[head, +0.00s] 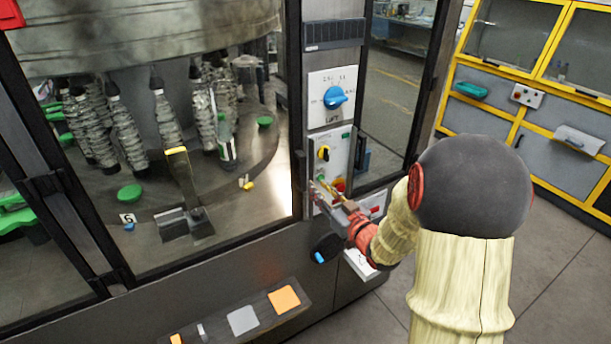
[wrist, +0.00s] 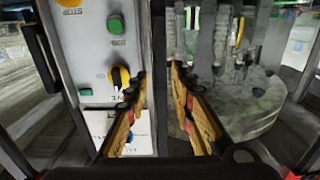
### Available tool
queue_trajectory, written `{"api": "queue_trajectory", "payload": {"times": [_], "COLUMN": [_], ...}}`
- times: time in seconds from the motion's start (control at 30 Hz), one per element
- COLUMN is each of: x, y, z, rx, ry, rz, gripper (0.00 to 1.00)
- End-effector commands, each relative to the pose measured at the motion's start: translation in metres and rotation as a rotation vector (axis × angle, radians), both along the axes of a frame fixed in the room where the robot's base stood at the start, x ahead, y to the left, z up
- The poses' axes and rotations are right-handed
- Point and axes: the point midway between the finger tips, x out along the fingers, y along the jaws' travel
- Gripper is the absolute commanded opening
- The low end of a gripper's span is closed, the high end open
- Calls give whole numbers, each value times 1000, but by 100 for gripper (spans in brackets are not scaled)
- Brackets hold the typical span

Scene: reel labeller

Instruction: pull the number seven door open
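No number seven is readable in either view. In the head view, the large glass door (head: 245,185) at left has a plate (head: 127,218) inside it that looks like 5 or 6. A narrower glass door (head: 395,90) with a dark handle (head: 362,155) is right of the control panel. My gripper (head: 318,187) is in front of the panel's lower left side, beside a dark upright bar (head: 300,180). In the wrist view, my gripper (wrist: 160,85) is open, its fingers apart around the line of a dark upright strip. I cannot tell whether they touch anything.
The control panel (head: 333,95) carries a blue dial, a yellow knob and buttons close to my fingers; it also shows in the wrist view (wrist: 85,60). A dark ledge with coloured pads (head: 243,320) juts out below. Yellow-framed cabinets (head: 545,90) stand at right, across open floor.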

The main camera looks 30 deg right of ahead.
Motion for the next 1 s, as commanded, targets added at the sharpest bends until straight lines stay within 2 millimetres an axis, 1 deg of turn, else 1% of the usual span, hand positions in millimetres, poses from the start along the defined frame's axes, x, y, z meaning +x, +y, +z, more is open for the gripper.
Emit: {"api": "queue_trajectory", "payload": {"times": [0.07, 0.17, 0.4, 0.5, 0.6, 0.73, 0.97, 1.0], "x": [3, 13, 51, 63, 72, 77, 78, 78], "y": [1, 2, 3, 4, 4, 4, 3, 3], "z": [4, 4, 3, 4, 3, 4, 4, 4], "rx": [7, 11, 10, 10, 10, 10, 10, 10], "ry": [-17, -15, -13, -14, -13, -13, -13, -13], "rz": [4, 5, 4, 4, 3, 2, 1, 1], "gripper": [24, 24, 24, 24, 24, 24, 24, 23]}}
